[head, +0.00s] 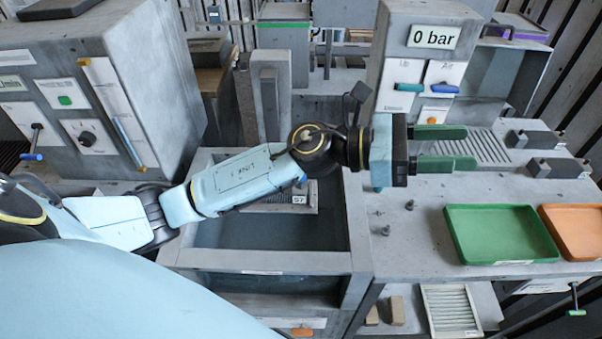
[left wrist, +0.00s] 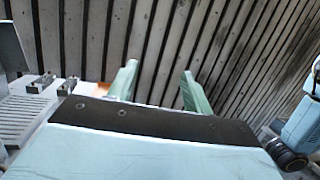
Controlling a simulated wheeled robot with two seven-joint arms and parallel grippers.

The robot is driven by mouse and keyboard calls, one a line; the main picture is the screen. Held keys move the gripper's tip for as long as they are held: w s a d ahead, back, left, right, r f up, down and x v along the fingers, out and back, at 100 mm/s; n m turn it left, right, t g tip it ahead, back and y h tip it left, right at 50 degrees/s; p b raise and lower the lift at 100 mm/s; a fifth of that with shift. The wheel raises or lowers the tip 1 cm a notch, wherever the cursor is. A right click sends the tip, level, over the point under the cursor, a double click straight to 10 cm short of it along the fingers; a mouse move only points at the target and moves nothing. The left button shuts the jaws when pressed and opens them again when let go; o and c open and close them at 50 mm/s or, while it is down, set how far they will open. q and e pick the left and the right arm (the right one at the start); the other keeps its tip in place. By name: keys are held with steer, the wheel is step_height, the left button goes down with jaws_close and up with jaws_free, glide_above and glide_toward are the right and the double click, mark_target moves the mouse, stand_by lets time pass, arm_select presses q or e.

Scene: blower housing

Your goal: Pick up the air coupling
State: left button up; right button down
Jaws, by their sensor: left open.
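I cannot single out the air coupling with certainty. Two small grey fittings, one nearer the back (head: 409,205) and one nearer the front (head: 385,230), stand on the grey bench left of the green tray; they are too small to name surely. My left gripper (head: 471,147) is open, with its green fingers apart and nothing visible between them. It is over the bench, behind the green tray, pointing right toward the grey blocks. Its fingers also show in the left wrist view (left wrist: 158,82), against a slatted wall. My right gripper is not in view.
A green tray (head: 500,234) and an orange tray (head: 575,232) lie at the bench front. Grey blocks (head: 555,168) and a ribbed plate (head: 478,147) lie behind them. The "0 bar" panel (head: 425,75) rises behind my gripper. An open basin (head: 270,262) is left of the bench.

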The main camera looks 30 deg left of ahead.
arm_select(q)
steer(key=w+a+f+m+g+y, duration=0.2)
steer(key=a+f+m+g+y, duration=0.5)
steer(key=a+f+m+y, duration=0.5)
steer(key=w+a+m+y, duration=0.1)
steer(key=a+y, duration=0.1)
steer(key=a, duration=0.3)
steer(key=a+r+m+y, duration=0.1)
steer(key=a+y, duration=0.1)
steer(key=a, duration=0.3)
steer(key=w+a+r+m+y, duration=0.1)
steer(key=a+m+y, duration=0.1)
steer(key=a, duration=0.3)
steer(key=shift+w+y, duration=0.35)
steer(key=shift+y, duration=0.25)
steer(key=shift+a+f, duration=0.2)
steer(key=shift+f, duration=0.2)
step_height(320, 180, down, 7)
steer(key=shift+d+f+p, duration=0.1)
steer(key=shift+p, duration=0.55)
steer(key=f, duration=0.1)
steer(key=f+p, duration=0.1)
steer(key=f, duration=0.2)
steer(key=shift+s+d+f+p, duration=0.1)
steer(key=shift+d+p, duration=0.2)
steer(key=shift+f, duration=0.55)
jaws_close()
